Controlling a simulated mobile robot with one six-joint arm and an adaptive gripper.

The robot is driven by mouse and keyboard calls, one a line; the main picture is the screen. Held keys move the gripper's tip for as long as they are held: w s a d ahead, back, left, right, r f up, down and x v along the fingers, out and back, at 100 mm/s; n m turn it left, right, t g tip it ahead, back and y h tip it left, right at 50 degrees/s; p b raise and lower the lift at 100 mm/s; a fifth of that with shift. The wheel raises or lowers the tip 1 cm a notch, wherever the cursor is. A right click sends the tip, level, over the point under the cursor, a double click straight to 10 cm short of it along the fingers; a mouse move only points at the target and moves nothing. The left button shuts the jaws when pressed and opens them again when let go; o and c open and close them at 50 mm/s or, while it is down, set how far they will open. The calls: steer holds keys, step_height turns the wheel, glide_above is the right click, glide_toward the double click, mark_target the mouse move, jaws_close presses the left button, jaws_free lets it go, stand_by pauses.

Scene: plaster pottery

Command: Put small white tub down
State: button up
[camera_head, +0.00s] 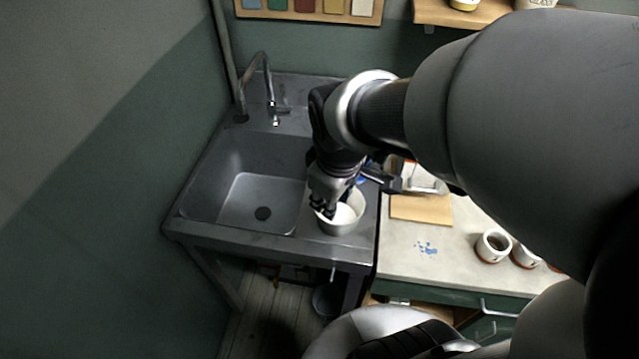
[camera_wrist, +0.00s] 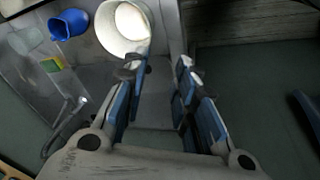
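The small white tub (camera_head: 346,219) stands upright on the metal ledge to the right of the sink basin. My gripper (camera_head: 327,209) points down at the tub's left side and hides part of its rim. In the wrist view the tub (camera_wrist: 122,27) shows its open mouth at the top. There my gripper (camera_wrist: 160,62) has its two fingers apart with nothing between them. The left fingertip overlaps the tub's near rim in the picture; I cannot tell if they touch.
The sink basin (camera_head: 250,203) is empty, with a tap (camera_head: 268,95) behind it. A blue jug (camera_wrist: 69,23) and a yellow-green sponge (camera_wrist: 52,64) are near the tub. The worktop (camera_head: 405,262) at right holds a board (camera_head: 421,209) and white cups (camera_head: 493,246).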

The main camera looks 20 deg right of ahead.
steer(key=s+a+r+m+t, duration=0.1)
steer(key=s+a+r+m, duration=0.3)
steer(key=s, duration=0.6)
step_height(320, 180, up, 3)
steer(key=shift+r+m+t+y, duration=0.15)
steer(key=shift+m+t+y, duration=0.25)
steer(key=shift+m, duration=0.6)
steer(key=shift+w, duration=0.1)
steer(key=shift+f+b, duration=0.85)
